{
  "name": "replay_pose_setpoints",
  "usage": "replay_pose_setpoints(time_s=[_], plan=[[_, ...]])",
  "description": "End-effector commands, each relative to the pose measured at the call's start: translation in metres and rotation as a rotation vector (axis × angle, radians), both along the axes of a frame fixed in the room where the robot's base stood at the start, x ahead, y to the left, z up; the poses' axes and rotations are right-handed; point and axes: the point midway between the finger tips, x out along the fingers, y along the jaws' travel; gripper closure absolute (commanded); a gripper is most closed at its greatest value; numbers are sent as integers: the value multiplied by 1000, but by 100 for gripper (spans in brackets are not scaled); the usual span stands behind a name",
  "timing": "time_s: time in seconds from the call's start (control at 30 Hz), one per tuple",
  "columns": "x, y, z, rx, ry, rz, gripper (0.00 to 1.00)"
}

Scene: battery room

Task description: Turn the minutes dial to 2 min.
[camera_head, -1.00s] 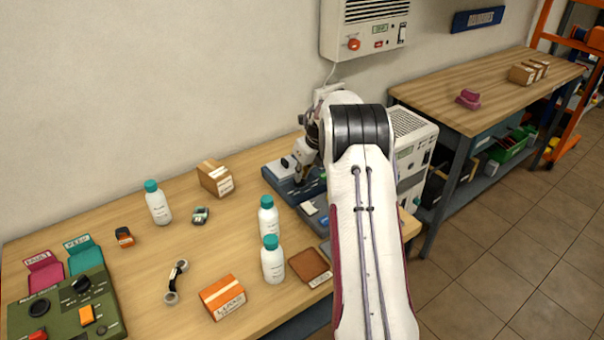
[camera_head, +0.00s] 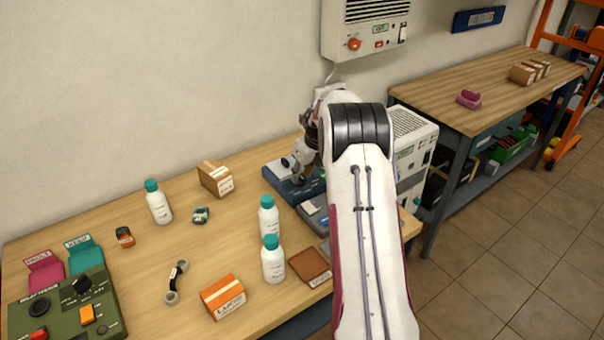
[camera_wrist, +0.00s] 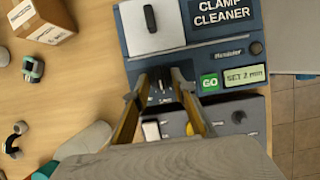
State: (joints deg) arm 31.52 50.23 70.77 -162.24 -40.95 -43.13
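The blue clamp cleaner (camera_wrist: 218,32) fills the upper part of the wrist view, and it shows in the head view (camera_head: 281,183) at the back of the bench. A dark dial (camera_wrist: 161,83) with a pale mark sits on its front panel. My gripper (camera_wrist: 161,78) points down at the panel, its two fingers apart, one on each side of this dial; contact is not visible. The display (camera_wrist: 245,77) appears to read SET 2 min. A green GO button (camera_wrist: 209,83) is left of the display. In the head view my arm hides part of the cleaner.
A grey device (camera_wrist: 240,115) stands close in front of the cleaner. A cardboard box (camera_head: 215,178) and white bottles (camera_head: 268,217) are nearby.

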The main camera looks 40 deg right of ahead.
Motion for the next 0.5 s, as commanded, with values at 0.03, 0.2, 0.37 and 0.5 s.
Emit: replay_pose_setpoints(time_s=[0.03,0.2,0.37,0.5], plan=[[0,0,0,0,0,0,74],[-1,0,3,0,-1,0,74],[-5,0,12,0,-1,0,74],[-10,0,26,-2,-3,-1,74]])
